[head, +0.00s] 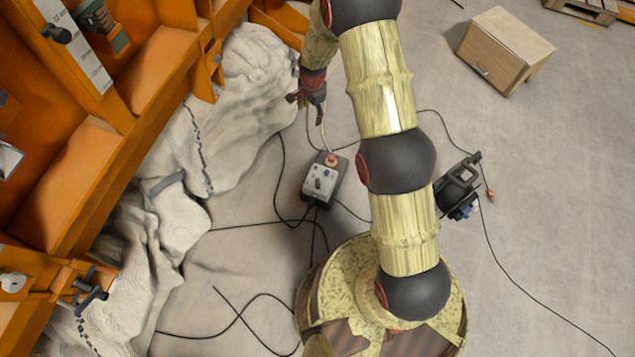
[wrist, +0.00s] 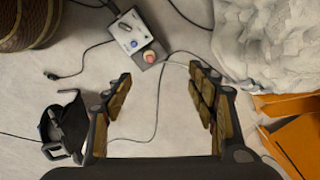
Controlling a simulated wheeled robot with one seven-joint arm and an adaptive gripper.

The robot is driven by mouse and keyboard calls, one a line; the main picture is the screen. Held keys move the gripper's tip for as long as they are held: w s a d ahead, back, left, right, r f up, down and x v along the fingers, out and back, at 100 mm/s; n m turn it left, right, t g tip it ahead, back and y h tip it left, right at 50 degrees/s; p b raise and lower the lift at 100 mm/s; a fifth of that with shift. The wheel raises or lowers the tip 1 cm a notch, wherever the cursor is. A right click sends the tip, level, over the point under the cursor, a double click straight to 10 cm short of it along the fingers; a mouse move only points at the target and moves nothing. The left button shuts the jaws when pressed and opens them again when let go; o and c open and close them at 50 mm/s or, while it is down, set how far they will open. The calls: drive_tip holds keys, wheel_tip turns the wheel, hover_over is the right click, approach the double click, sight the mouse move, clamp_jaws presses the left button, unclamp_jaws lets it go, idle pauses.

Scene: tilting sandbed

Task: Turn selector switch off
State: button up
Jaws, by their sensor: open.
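The control box (head: 317,189) lies on the floor left of my arm in the head view. It is grey with a dark base, a red mushroom button (head: 331,159), a blue button (head: 326,172) and a dark selector switch (head: 318,184). In the wrist view the box (wrist: 124,42) is at the top, with its red button (wrist: 149,56) nearest my gripper and the small dark switch (wrist: 124,27) farther off. My gripper (wrist: 161,82) is open and empty, apart from the box. In the head view my gripper (head: 314,108) hangs above and behind the box. The switch's exact setting cannot be told.
The orange sandbed frame (head: 110,190) and pale draped sheeting (head: 240,100) stand at the left. Black cables (head: 270,222) cross the floor around the box. A black device (head: 457,187) lies right of my arm. A wooden cabinet (head: 490,60) stands farther back; open floor surrounds it.

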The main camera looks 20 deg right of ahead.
wheel_tip(320, 180, down, 16)
drive_tip(key=s+m, duration=0.1)
drive_tip(key=m, duration=0.2)
drive_tip(key=m+g+b, duration=0.1)
drive_tip(key=m+g, duration=0.1)
drive_tip(key=m, duration=0.1)
hover_over(318, 182)
wheel_tip(318, 182, down, 20)
drive_tip(key=shift+a+r, duration=0.15)
wheel_tip(318, 182, down, 6)
drive_tip(key=b, duration=0.2)
drive_tip(key=shift+s+b, duration=0.15)
drive_tip(key=shift+b, duration=0.2)
drive_tip(key=shift+f+b, duration=0.3)
drive_tip(key=shift+f, duration=0.55)
drive_tip(key=shift+c, duration=1.1)
drive_tip(key=c, duration=1)
drive_tip(key=shift+o, duration=0.2)
